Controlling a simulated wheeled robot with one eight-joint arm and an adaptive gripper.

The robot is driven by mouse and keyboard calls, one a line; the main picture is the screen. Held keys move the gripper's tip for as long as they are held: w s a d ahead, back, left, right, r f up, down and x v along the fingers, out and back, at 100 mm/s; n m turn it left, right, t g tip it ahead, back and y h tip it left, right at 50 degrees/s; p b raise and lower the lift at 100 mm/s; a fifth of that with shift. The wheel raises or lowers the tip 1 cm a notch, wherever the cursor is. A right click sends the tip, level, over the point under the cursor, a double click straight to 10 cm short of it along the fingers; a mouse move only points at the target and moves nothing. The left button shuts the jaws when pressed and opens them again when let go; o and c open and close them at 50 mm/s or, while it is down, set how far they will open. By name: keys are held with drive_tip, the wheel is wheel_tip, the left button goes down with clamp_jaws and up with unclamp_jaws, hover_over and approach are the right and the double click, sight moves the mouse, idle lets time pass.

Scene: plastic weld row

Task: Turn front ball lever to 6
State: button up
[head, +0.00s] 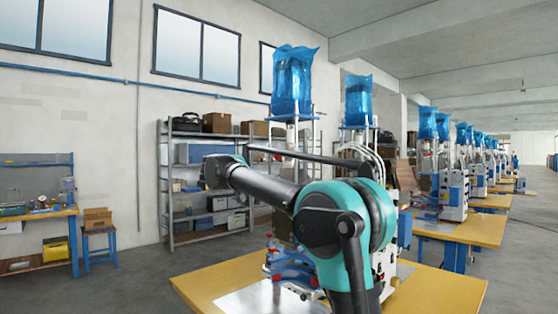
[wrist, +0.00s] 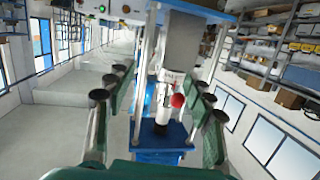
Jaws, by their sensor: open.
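In the wrist view a small red ball (wrist: 178,101), which looks like the knob of the front ball lever, stands out against a pale cylinder and a blue plate of the welding machine (wrist: 185,45). The "6" and any scale are too small to read. My gripper (wrist: 158,82) is open, one finger on each side of the picture with dark round pads. The ball appears between the fingers, nearer the right one, with no visible contact.
The near yellow table (head: 210,288) carries a blue and red fixture (head: 285,268). A blue bag (head: 293,80) tops the near machine. More machines line the right. A shelf rack (head: 205,190) and workbench (head: 38,240) stand left. The grey floor (head: 130,285) is open at left.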

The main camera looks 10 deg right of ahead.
drive_tip(key=w+a+r+m+t, duration=0.1)
drive_tip(key=w+a+r+t, duration=0.15)
drive_tip(key=a+r, duration=0.4)
drive_tip(key=shift+g+h, duration=0.35)
drive_tip(key=shift+h, duration=0.05)
drive_tip(key=x, duration=0.6)
drive_tip(key=r+x, duration=0.1)
drive_tip(key=x, duration=1)
drive_tip(key=shift+s+d+r, duration=0.1)
drive_tip(key=shift+d+r, duration=0.2)
drive_tip(key=shift+d, duration=0.3)
clamp_jaws()
